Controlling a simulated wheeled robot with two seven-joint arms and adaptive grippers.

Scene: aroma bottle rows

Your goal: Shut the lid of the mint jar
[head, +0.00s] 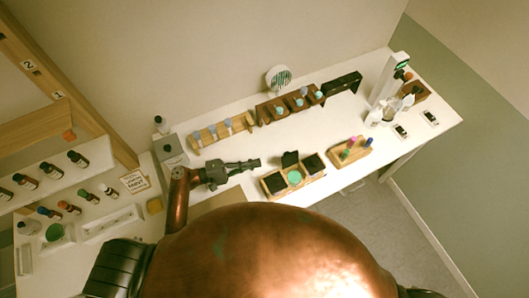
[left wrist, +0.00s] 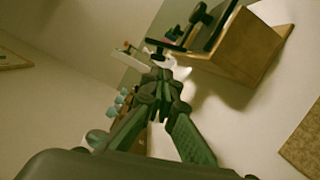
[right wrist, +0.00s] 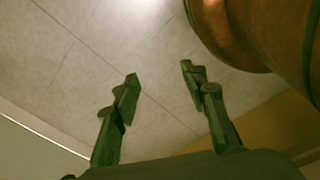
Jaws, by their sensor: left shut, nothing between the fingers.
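A wooden holder (head: 268,191) with three jars stands near the table's front edge. Its middle jar (head: 294,177) shows a mint-green inside, and its dark lid (head: 290,158) stands raised at the back. The jars on either side have dark tops. My left gripper (head: 258,163) is shut and empty, above the table to the left of the holder, pointing right. In the left wrist view, the holder (left wrist: 262,48) is ahead and to the right of the shut fingers (left wrist: 160,82). My right gripper (right wrist: 160,74) is open and empty over the floor, seen only in the right wrist view.
A rack of colored bottles (head: 350,149) stands right of the holder. Wooden racks with blue-capped bottles (head: 222,130) line the back. A white device (head: 388,80) is at the far right. Shelves of dark bottles (head: 75,158) are at left. The white table between holder and back racks is clear.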

